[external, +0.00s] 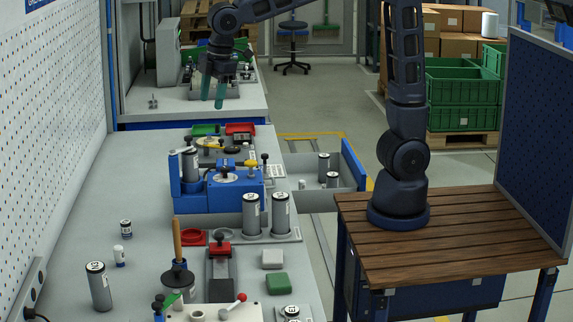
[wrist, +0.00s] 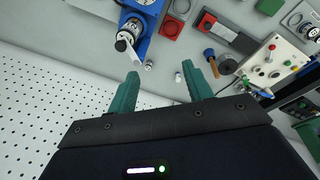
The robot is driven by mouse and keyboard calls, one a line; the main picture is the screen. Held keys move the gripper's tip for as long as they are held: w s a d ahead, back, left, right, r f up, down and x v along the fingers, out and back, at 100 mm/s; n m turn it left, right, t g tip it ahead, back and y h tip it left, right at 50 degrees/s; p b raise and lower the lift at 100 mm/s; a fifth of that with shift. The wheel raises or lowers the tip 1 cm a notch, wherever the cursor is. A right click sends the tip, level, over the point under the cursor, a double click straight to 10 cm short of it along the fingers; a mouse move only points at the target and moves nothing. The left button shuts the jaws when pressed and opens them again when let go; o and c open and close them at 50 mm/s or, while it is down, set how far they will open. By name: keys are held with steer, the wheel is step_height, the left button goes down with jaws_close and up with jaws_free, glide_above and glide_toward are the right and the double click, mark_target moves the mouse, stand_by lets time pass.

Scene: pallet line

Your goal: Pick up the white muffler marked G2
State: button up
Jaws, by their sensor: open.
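A small white cylinder (external: 119,256) with a dark lower part stands on the left bench, towards the wall. A similar small one with a darker top (external: 126,228) stands just behind it. Both also show in the wrist view, as a white cylinder (wrist: 178,77) and another (wrist: 148,66). I cannot read G2 on either; the white one looks like the muffler. My gripper (external: 213,90) is open and empty, fingers down, above the far bench, well away from both. Its green fingers (wrist: 165,72) frame the small cylinders only in line of sight.
A tall grey cylinder (external: 100,287) stands near the white one. The blue fixture (external: 228,193), red dish (external: 193,237), wooden-handled tool (external: 177,240) and control box (external: 225,312) stand to the right. The perforated wall (external: 50,120) bounds the left side. Bench around the small cylinders is clear.

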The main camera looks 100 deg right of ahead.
steer(key=w+a+f+n, duration=0.2)
steer(key=w+a+f, duration=0.25)
steer(key=w, duration=0.55)
steer(key=n+g+h, duration=0.1)
steer(key=n+g, duration=0.1)
steer(key=n, duration=0.4)
glide_above(117, 247)
steer(key=a, duration=0.2)
step_height(117, 247, down, 22)
steer(key=f, duration=0.2)
steer(key=d+f, duration=0.1)
steer(key=f, duration=0.2)
steer(key=shift+w+d+f, duration=0.15)
steer(key=shift+f, duration=0.05)
steer(key=shift+s+d+f, duration=0.1)
steer(key=shift+d+f, duration=0.1)
steer(key=shift+f, duration=0.65)
steer(key=shift+s+d+f, duration=0.1)
steer(key=shift+d+f, duration=0.05)
steer(key=shift+f, duration=0.7)
steer(key=shift+s+d+f, duration=0.1)
steer(key=shift+d+f, duration=0.1)
steer(key=shift+f, duration=0.65)
steer(key=c, duration=1.1)
